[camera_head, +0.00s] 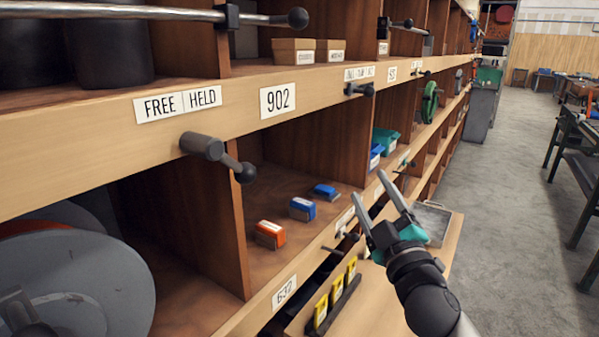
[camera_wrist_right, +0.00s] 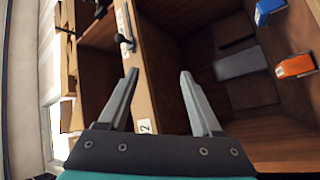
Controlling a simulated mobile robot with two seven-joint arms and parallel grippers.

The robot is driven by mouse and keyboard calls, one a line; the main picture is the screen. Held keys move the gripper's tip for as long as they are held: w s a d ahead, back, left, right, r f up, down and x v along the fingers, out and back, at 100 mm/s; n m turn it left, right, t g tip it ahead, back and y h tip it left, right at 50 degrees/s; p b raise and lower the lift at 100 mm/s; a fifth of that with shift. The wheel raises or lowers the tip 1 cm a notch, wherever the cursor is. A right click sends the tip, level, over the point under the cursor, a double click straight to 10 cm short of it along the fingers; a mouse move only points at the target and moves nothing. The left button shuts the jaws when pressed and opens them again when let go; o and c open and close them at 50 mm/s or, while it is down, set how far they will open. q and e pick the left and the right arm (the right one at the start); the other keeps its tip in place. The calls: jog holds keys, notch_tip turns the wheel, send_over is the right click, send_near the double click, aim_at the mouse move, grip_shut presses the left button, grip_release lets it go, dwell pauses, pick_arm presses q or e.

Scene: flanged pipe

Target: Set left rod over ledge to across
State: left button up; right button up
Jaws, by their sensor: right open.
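A long steel rod (camera_head: 130,12) with a black ball end lies above the upper wooden ledge (camera_head: 60,138), at top left in the head view. It runs level across the left bay opening and through a dark bracket (camera_head: 229,16). A shorter rod (camera_head: 400,23) with a ball end shows farther right above the same ledge. My right gripper (camera_head: 366,184) is open and empty, in front of the lower shelf and well below and right of the left rod. Its open fingers also show in the wrist view (camera_wrist_right: 159,72). My left gripper is out of view.
A dark lever (camera_head: 215,155) with a ball end sticks out under the FREE/HELD labels (camera_head: 178,104). A smaller lever (camera_head: 360,89) is right of the 902 label. Orange (camera_head: 270,234) and blue (camera_head: 302,208) blocks lie on the lower shelf. The aisle at right is clear floor.

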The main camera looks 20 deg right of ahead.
jog(key=s+a+r+n+t+y, duration=0.2)
jog(key=r+n+y, duration=0.4)
jog(key=r, duration=0.2)
jog(key=s+a+r+n+t+y, duration=0.1)
jog(key=s+a+r+n+y, duration=0.15)
jog(key=r+n+y, duration=0.4)
jog(key=s+a+r+n+g+y, duration=0.4)
jog(key=a+r+n+g+y, duration=0.35)
jog(key=n, duration=0.75)
jog(key=n+h+p, duration=0.3)
jog(key=n+h, duration=0.4)
jog(key=h, duration=0.3)
send_near(306, 16)
jog(key=shift+g, duration=0.35)
jog(key=p+x, duration=0.1)
jog(key=x, duration=0.2)
jog(key=p+x, duration=0.2)
jog(key=x, duration=0.1)
jog(key=p+x, duration=0.2)
jog(key=x, duration=0.2)
jog(key=shift+r, duration=0.3)
jog(key=shift+w+a+f, duration=0.1)
jog(key=shift+w+a, duration=0.15)
jog(key=shift+w, duration=0.35)
jog(key=shift+c, duration=0.3)
